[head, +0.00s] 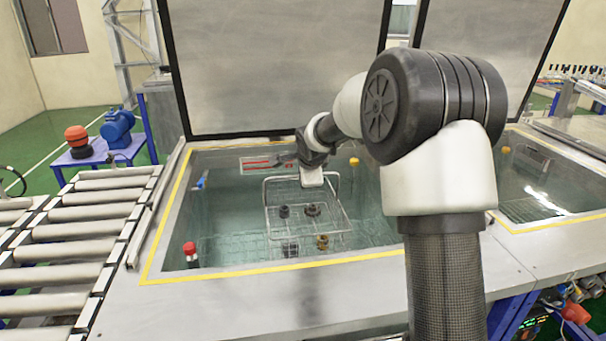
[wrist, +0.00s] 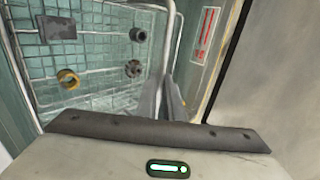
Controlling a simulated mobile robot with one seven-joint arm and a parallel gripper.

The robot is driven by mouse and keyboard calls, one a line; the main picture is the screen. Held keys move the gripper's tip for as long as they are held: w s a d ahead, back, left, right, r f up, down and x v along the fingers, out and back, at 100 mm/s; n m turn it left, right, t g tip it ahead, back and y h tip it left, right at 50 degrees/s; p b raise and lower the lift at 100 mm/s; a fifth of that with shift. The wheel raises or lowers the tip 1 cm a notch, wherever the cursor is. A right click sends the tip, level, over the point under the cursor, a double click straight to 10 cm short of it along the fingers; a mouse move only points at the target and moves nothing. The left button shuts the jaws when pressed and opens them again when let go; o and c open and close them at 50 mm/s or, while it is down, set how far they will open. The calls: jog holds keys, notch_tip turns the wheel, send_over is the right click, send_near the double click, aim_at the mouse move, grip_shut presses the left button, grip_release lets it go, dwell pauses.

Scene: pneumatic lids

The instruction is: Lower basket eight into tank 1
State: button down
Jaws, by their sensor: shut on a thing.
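My gripper (head: 311,178) is shut on the handle of a wire basket (head: 270,222) and holds it upright inside the left tank (head: 225,271), which has a yellow-edged rim. The basket holds several small parts, among them a brass one (head: 322,241) and dark ones (head: 284,211). The basket mesh and parts also show in the wrist view (wrist: 100,98), with the handle bar (wrist: 168,45) running down to my fingers. How deep the basket sits in the liquid is hard to tell. I see no number on the basket or tank.
The left tank's lid (head: 275,65) stands raised behind it. A second tank (head: 560,222) with a raised lid (head: 495,50) is at the right. A roller conveyor (head: 75,232) runs along the left. A red-capped fitting (head: 190,252) is at the tank's front-left inside corner.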

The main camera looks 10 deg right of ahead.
jog(key=shift+w+f+b, duration=0.1)
jog(key=shift+f+b, duration=4.75)
jog(key=shift+f, duration=0.2)
jog(key=shift+f+b, duration=0.65)
jog(key=shift+f, duration=0.05)
jog(key=shift+r, duration=0.1)
jog(key=c, duration=1.8)
grip_release()
jog(key=shift+s+f, duration=0.2)
jog(key=shift+f, duration=0.25)
jog(key=shift+s+r, duration=0.2)
jog(key=shift+r, duration=0.25)
jog(key=p+v, duration=0.3)
jog(key=v, duration=1.4)
notch_tip(320, 180, up, 12)
jog(key=p, duration=0.7)
jog(key=shift+w+p, duration=0.1)
jog(key=shift+p, duration=0.25)
